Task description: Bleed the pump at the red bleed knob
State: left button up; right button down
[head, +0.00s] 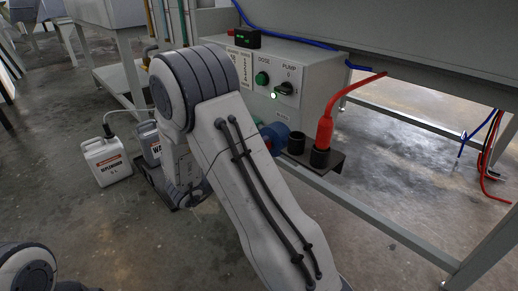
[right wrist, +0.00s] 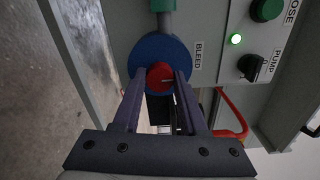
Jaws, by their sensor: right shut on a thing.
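The red bleed knob (right wrist: 160,76) sits at the centre of a round blue disc (right wrist: 146,50), beside the BLEED label in the right wrist view. My right gripper (right wrist: 159,78) is shut on the knob, one finger on each side. In the head view the blue disc (head: 280,131) shows beside my right arm, which hides the knob and fingers. The pump box (head: 318,78) carries a black PUMP switch (head: 287,88), a lit green lamp (head: 273,95) and a green DOSE button (head: 262,78). My left gripper is not in view.
A grey rail (head: 385,217) runs along the front.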

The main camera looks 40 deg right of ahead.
jog(key=shift+c, duration=2.2)
grip_release()
jog(key=shift+a, duration=0.1)
jog(key=a+p, duration=0.4)
jog(key=a, duration=0.6)
jog(key=shift+s+a+p, duration=0.2)
jog(key=shift+s+p, duration=0.1)
jog(key=shift+s, duration=0.1)
